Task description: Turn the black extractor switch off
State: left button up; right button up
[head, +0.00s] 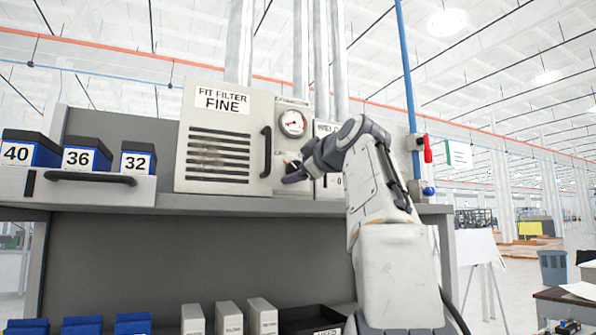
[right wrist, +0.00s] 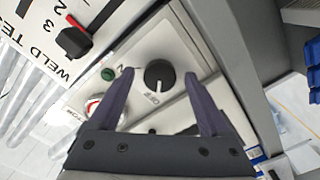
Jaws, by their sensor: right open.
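The black extractor switch (right wrist: 158,73) is a round knob on a pale panel in the right wrist view. An OFF label lies below it and an ON label to its left; which one it points to is hard to tell. My right gripper (right wrist: 159,80) is open, with its purple fingers on either side of the knob in the picture. I cannot tell whether they touch it. In the head view my right gripper (head: 291,176) is at the panel below the gauge and mostly hides the switch. My left gripper is not in view.
A filter cabinet (head: 218,140) with a black handle stands left of the panel, with a round gauge (head: 293,123) above the switch. A green button (right wrist: 108,74) and a red-and-black switch (right wrist: 75,42) on the weld panel are nearby. The shelf edge (head: 230,205) runs below.

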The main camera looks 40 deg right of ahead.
jog(key=b+v, duration=0.3)
jog(key=v, duration=0.6)
jog(key=shift+s+a, duration=0.15)
jog(key=shift+s, duration=0.2)
